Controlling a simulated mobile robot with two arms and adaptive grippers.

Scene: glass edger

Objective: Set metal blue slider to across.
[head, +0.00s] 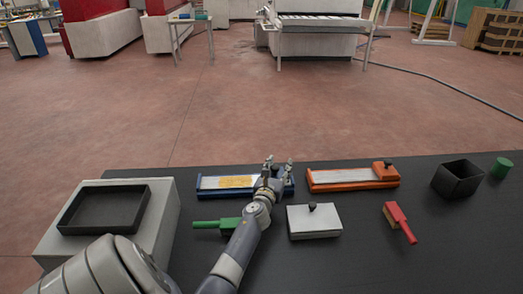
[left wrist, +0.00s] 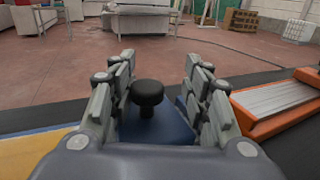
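The blue slider (head: 210,183) lies on the dark table, its long pale track with a yellow patch running left to right. Its blue carriage block (left wrist: 172,128) with a round black knob (left wrist: 147,93) is at the right end. My left gripper (head: 276,164) is over that right end and partly hides the carriage in the head view. In the left wrist view its fingers (left wrist: 150,90) are open, one on each side of the knob, with gaps visible. I cannot tell whether the fingers are at the knob's exact depth. My right gripper is not in view.
An orange slider (head: 340,178) lies right of the blue one. Nearer are a metal block with a knob (head: 313,222), a green brush (head: 215,224) and a red brush (head: 400,222). A black box (head: 457,179), green cylinder (head: 501,168) and black tray (head: 104,210) flank them.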

